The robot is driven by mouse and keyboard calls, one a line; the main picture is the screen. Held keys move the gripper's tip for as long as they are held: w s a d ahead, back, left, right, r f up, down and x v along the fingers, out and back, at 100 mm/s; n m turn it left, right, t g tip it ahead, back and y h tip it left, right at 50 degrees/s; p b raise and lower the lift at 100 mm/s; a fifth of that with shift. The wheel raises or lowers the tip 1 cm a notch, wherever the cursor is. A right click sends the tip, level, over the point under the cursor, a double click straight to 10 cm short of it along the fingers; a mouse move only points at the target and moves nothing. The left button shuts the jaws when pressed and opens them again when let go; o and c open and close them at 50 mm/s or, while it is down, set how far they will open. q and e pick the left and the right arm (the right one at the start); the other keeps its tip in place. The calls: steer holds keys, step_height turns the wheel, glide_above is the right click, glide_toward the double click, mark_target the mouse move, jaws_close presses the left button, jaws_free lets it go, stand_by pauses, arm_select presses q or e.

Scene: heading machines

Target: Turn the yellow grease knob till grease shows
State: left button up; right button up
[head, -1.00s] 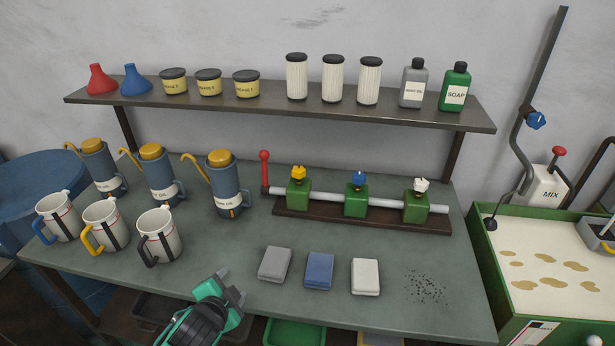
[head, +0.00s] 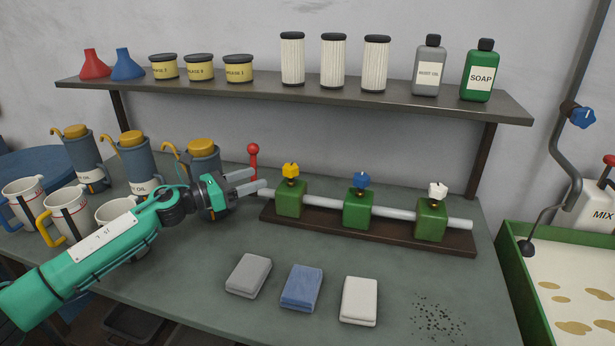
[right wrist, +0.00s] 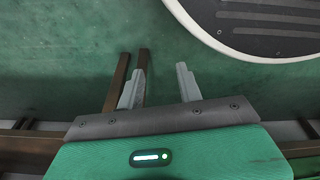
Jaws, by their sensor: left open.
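The yellow grease knob (head: 291,170) sits on top of the left green block (head: 291,198) of the pipe assembly on the bench. My left gripper (head: 258,180) is open and empty. Its fingers point right, toward the yellow knob, and in the picture end a short way left of it, near the red-handled lever (head: 253,160). I see no grease at the block. My right gripper (right wrist: 161,68) is open and empty in the right wrist view, above a green floor.
A blue knob (head: 361,181) and a white knob (head: 437,190) top the other blocks. Grey, blue and white cloths (head: 358,301) lie in front. Oil cans (head: 77,158) and mugs (head: 70,214) stand left, partly behind my left arm. A shelf (head: 290,98) runs above.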

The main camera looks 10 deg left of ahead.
mark_target(291, 174)
arm_select(q)
steer(key=shift+m+g, duration=0.4)
steer(key=shift+m, duration=0.3)
steer(key=p+x, duration=0.1)
steer(key=x, duration=0.5)
steer(key=p+x, duration=0.2)
steer(key=x, duration=0.5)
steer(key=shift+w+a+r, duration=0.15)
steer(key=shift+w, duration=0.2)
arm_select(e)
steer(key=s+d+f, duration=0.3)
steer(key=s+f, duration=0.3)
steer(key=shift+s+f, duration=0.15)
steer(key=shift+s, duration=0.1)
